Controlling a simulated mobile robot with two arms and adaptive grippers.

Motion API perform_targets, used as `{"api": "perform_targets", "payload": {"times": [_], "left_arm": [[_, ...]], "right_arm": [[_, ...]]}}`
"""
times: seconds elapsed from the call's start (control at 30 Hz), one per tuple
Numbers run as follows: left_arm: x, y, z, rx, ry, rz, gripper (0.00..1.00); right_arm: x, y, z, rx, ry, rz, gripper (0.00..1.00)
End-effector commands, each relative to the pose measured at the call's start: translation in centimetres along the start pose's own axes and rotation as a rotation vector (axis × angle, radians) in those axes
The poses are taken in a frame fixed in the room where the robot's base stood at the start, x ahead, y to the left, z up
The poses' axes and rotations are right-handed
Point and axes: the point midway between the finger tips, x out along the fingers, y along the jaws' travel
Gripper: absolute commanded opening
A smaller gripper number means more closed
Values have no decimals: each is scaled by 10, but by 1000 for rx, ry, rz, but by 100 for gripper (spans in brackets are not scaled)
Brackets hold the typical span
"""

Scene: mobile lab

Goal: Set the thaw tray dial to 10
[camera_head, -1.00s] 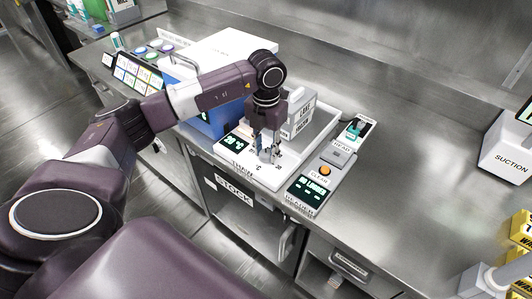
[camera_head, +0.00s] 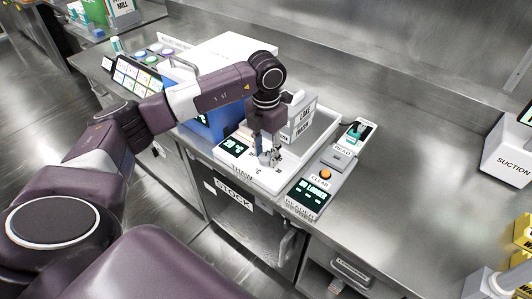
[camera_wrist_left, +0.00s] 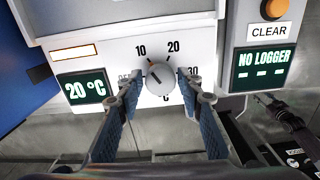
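The thaw tray (camera_head: 262,178) is a white unit on the steel bench. Its panel has a round grey dial (camera_wrist_left: 159,78) with marks 10, 20 and 30, and a partly hidden OFF at the left. A dark mark on the dial seems to point up and left; its exact setting is hard to tell. The green display (camera_wrist_left: 84,90) reads 20 °C. My left gripper (camera_head: 269,158) is at the dial. In the wrist view the left gripper (camera_wrist_left: 160,82) is open, its blue-padded fingers on either side of the dial with small gaps.
The reader (camera_head: 312,190), with an orange CLEAR button and a NO LOGGER display, stands right of the tray. A grey labelled block (camera_head: 301,118) sits in the tray behind the dial. A white-topped blue box (camera_head: 205,124) is at the left.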

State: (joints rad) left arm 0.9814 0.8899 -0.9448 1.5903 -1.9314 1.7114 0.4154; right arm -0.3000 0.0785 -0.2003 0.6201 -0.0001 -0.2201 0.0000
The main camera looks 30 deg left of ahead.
Motion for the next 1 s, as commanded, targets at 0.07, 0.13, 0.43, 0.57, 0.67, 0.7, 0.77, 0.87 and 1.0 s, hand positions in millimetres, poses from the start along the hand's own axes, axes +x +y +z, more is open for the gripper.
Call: {"api": "perform_targets", "payload": {"times": [0.07,0.13,0.43,0.57,0.67,0.7,0.77,0.87,1.0], "left_arm": [[0,0,0,0,1,0,46],[1,0,-1,0,2,0,46],[-5,0,0,0,1,-1,46],[-24,0,0,1,-2,0,46],[-46,0,1,1,-2,0,46],[-55,0,1,1,-2,0,46],[-68,0,1,1,-2,0,46],[-88,0,1,0,-2,0,46],[-108,0,0,-1,0,0,46]], "right_arm": [[0,0,0,0,0,0,40],[0,0,0,0,0,0,40],[0,4,1,-1,-1,5,40],[0,3,1,-1,-1,3,40],[0,2,0,-1,-1,3,40],[0,2,0,-1,-1,2,40],[0,2,0,0,0,2,40],[0,2,0,0,0,2,40],[0,2,0,0,0,2,40]]}}
